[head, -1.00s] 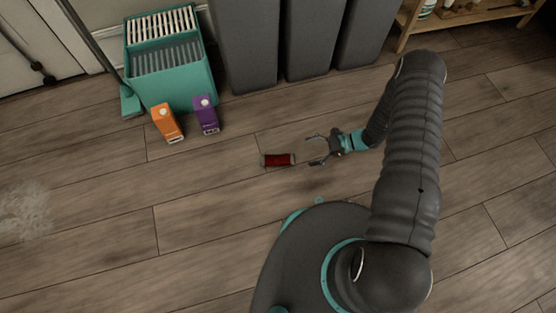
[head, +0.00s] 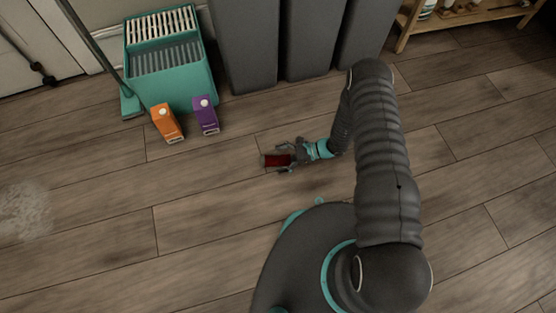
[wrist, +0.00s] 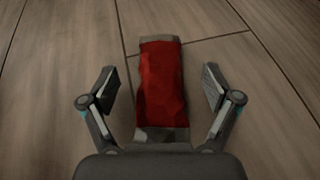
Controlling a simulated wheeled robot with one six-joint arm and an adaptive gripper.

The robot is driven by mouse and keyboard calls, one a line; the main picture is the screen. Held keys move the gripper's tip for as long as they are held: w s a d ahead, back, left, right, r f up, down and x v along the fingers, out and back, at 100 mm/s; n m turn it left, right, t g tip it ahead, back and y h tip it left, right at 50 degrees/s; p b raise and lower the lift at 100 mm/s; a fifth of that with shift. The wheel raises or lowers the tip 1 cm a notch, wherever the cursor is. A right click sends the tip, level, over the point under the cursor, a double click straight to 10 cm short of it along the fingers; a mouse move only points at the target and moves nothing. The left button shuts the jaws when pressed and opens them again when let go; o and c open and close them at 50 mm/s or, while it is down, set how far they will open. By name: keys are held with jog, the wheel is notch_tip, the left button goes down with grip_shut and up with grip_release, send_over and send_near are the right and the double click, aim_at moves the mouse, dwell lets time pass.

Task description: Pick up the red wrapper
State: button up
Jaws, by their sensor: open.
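The red wrapper (head: 277,160) lies on the wooden floor in the head view, red in the middle with greyish ends. My gripper (head: 282,158) is low at the floor, with its fingers on either side of the wrapper's right part. In the wrist view the wrapper (wrist: 161,85) lies lengthwise between the two open fingers of my gripper (wrist: 160,88). A gap shows between each finger and the wrapper. The wrapper's near end reaches the gripper's palm edge.
An orange carton (head: 167,123) and a purple carton (head: 206,115) stand to the left, in front of a teal bucket (head: 171,92). Grey bins (head: 314,40) stand behind, and a wooden shelf (head: 470,15) at the upper right. The floor around the wrapper is clear.

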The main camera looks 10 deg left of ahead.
aim_at(278, 158)
jog(key=shift+s+a+f, duration=0.2)
jog(key=shift+a, duration=0.35)
jog(key=c, duration=0.8)
jog(key=shift+r, duration=0.1)
jog(key=shift+r, duration=0.6)
notch_tip(278, 158, up, 3)
jog(key=shift+w+f+p, duration=0.1)
jog(key=shift+p, duration=0.25)
jog(key=d+r, duration=0.6)
jog(key=d, duration=0.5)
jog(key=shift+d+r+p, duration=0.35)
jog(key=shift+r+p, duration=0.05)
